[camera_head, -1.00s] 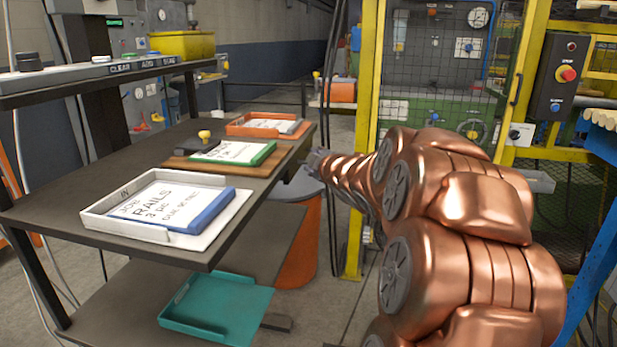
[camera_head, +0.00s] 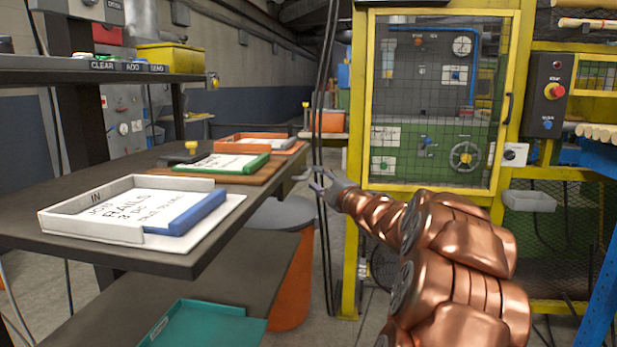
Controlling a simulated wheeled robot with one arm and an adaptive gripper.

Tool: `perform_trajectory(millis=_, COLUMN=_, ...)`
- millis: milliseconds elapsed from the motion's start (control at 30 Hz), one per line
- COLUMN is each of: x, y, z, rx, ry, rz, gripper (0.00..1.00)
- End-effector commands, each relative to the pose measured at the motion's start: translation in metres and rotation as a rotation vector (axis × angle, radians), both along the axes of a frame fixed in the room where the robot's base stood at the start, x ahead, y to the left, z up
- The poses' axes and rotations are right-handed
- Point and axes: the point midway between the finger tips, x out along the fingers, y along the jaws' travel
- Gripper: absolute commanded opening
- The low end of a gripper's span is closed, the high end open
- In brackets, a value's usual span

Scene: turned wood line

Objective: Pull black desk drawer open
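The dark desk (camera_head: 80,243) stands at the left, with papers in trays on its top. I cannot make out a black drawer front for certain. A small grey piece (camera_head: 301,173) shows under the desk's far right edge, and I cannot tell whether it belongs to a drawer. My gripper (camera_head: 320,183) is at the end of my copper-coloured arm, just right of that edge in the picture. Its grey fingers are spread apart with nothing seen between them. It appears apart from the desk.
A white tray (camera_head: 60,222), a green-edged tray (camera_head: 230,167) and an orange tray (camera_head: 225,143) sit on the desk. A teal tray (camera_head: 215,325) lies on the lower shelf. An orange bin (camera_head: 295,285) stands beside it. A yellow-framed machine cage (camera_head: 362,110) is behind my arm.

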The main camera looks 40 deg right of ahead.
Motion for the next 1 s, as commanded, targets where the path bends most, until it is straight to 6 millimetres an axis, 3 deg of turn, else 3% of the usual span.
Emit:
perform_trajectory(millis=300, x=0.037, y=-0.005, z=0.005, rx=0.000, ry=0.000, rz=0.003, gripper=0.39)
perform_trajectory(millis=767, x=0.046, y=-0.007, z=0.007, rx=0.000, ry=0.000, rz=0.000, gripper=0.39)
perform_trajectory(millis=1000, x=0.046, y=-0.007, z=0.007, rx=0.000, ry=0.000, rz=0.000, gripper=0.15)
